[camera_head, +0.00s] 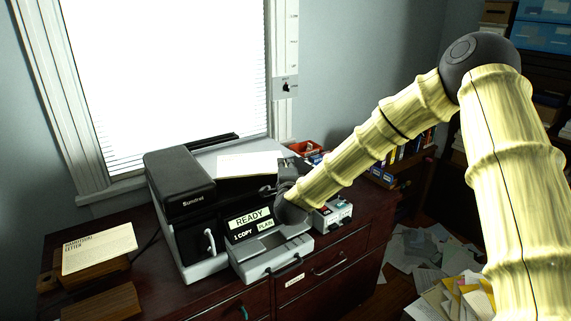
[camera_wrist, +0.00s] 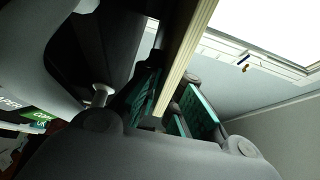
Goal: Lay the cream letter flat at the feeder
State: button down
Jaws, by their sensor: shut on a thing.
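My gripper (camera_head: 272,190) is at the printer, partly hidden behind my arm's last link. In the wrist view its green-padded fingers (camera_wrist: 172,97) are shut on a cream slab-like sheet (camera_wrist: 187,52), seen nearly edge-on. In the head view a pale sheet (camera_head: 248,163) lies over the top of the printer, just behind the gripper; it looks like the held one. The printer (camera_head: 183,187) has a black tall part on the left and a READY panel (camera_head: 250,217). Another cream sheet headed with the word LETTER (camera_head: 100,247) lies on a wooden block at the left. I cannot tell which surface touches the held sheet.
A second wooden block (camera_head: 103,303) lies at the front left. A small grey box with buttons (camera_head: 333,214) and a red-orange tray (camera_head: 304,149) stand right of the printer. The window (camera_head: 170,70) is behind. Papers (camera_head: 440,275) litter the floor at right.

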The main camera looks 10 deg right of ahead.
jog(key=shift+s, duration=0.1)
jog(key=shift+f, duration=0.15)
jog(key=c, duration=1.6)
grip_release()
